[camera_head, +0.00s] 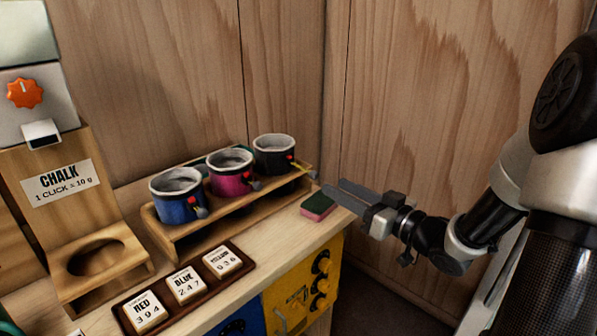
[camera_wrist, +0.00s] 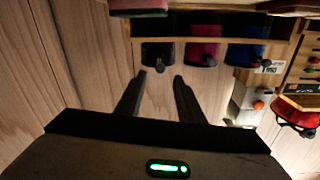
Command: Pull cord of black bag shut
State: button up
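The black bag (camera_head: 273,160) stands upright at the right end of the wooden rack, with its pale-rimmed mouth open. A red piece and a thin yellowish cord (camera_head: 301,167) show on its right side. In the wrist view the black bag (camera_wrist: 158,52) is ahead of my fingers, with a small dark toggle (camera_wrist: 159,67) facing me. My gripper (camera_head: 333,191) is to the right of the rack, its fingers pointing left toward the black bag. In the wrist view my gripper (camera_wrist: 160,77) is open and empty, its fingertips on either side of the toggle's line but apparently short of it.
A pink bag (camera_head: 230,181) and a blue bag (camera_head: 178,208) share the rack (camera_head: 210,222). A green and pink sponge (camera_head: 318,206) lies on the bench near my fingers. A wooden wall stands behind. A label tray (camera_head: 245,262) and chalk dispenser (camera_head: 60,190) are left.

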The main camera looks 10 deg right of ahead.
aim_at(310, 173)
jog(key=b+x, duration=0.1)
jog(key=x, duration=1.2)
jog(key=shift+b, duration=0.4)
grip_shut()
